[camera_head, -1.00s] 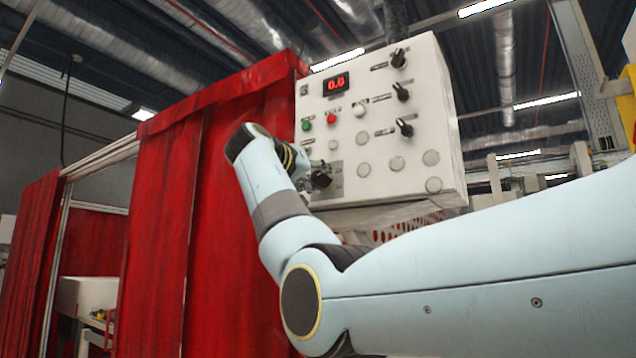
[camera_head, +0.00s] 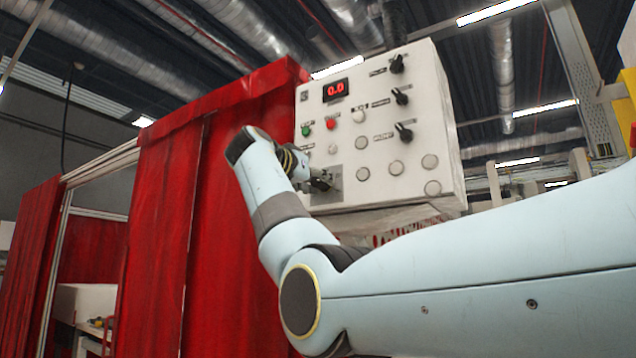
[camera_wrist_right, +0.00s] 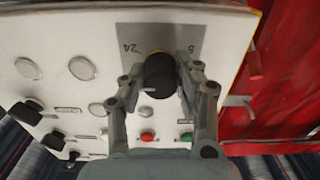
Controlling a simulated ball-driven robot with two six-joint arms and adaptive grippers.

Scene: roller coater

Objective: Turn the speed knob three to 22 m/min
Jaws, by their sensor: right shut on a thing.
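The white control panel (camera_head: 375,110) stands upright with a red digital display (camera_head: 336,89) reading 0.0. A black knob (camera_wrist_right: 159,75) sits on a grey plate marked 24 and 6 in the right wrist view, where the panel appears upside down. My right gripper (camera_wrist_right: 160,80) is shut on this knob, one finger on each side. In the head view my right gripper (camera_head: 321,180) is at the panel's lower left and mostly hides the knob; the grey plate (camera_head: 336,174) shows beside it. The knob's exact pointer direction cannot be told. My left gripper is not in view.
Three other black knobs line the panel's right side, including the lowest one (camera_head: 404,132). A green button (camera_head: 306,131), a red button (camera_head: 331,125) and several pale round buttons are on the panel. A red curtain (camera_head: 215,190) hangs close left of it.

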